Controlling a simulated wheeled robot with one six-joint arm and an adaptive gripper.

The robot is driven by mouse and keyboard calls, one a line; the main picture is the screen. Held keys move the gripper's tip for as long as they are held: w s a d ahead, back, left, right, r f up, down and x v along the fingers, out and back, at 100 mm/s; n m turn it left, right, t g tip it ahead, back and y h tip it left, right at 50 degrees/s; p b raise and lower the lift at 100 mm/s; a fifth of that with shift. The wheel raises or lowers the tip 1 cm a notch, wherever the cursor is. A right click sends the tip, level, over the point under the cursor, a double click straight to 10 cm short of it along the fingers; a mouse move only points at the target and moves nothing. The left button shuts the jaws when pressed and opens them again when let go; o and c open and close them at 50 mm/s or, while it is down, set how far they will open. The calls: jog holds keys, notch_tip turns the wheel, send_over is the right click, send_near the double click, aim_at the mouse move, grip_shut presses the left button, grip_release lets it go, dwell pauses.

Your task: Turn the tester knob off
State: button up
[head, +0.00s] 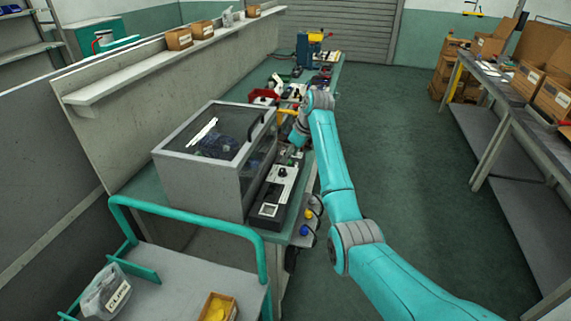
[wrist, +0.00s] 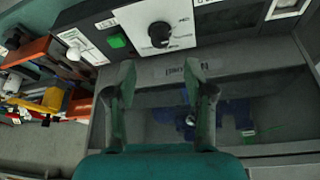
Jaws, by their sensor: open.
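The tester knob (wrist: 160,34) is round and black, on a white panel with small printed marks, at the top middle of the wrist view. I cannot read its setting. A green button (wrist: 117,41) sits to its left, and a framed display (wrist: 286,8) is at the upper right. In the head view the long black and white tester panel (head: 268,211) lies along the right side of a grey test cabinet (head: 196,181). My gripper (wrist: 159,78) is open and empty, its fingertips apart and just below the knob in the wrist view, not around it.
The cabinet's clear window shows a blue pump (wrist: 212,117) inside. Red and orange bins (wrist: 30,52) and tools crowd the bench beyond. A teal-railed cart (head: 185,280) stands in front. The floor (head: 420,190) at right is clear up to a second bench.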

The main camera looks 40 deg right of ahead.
jog(key=shift+v, duration=2.2)
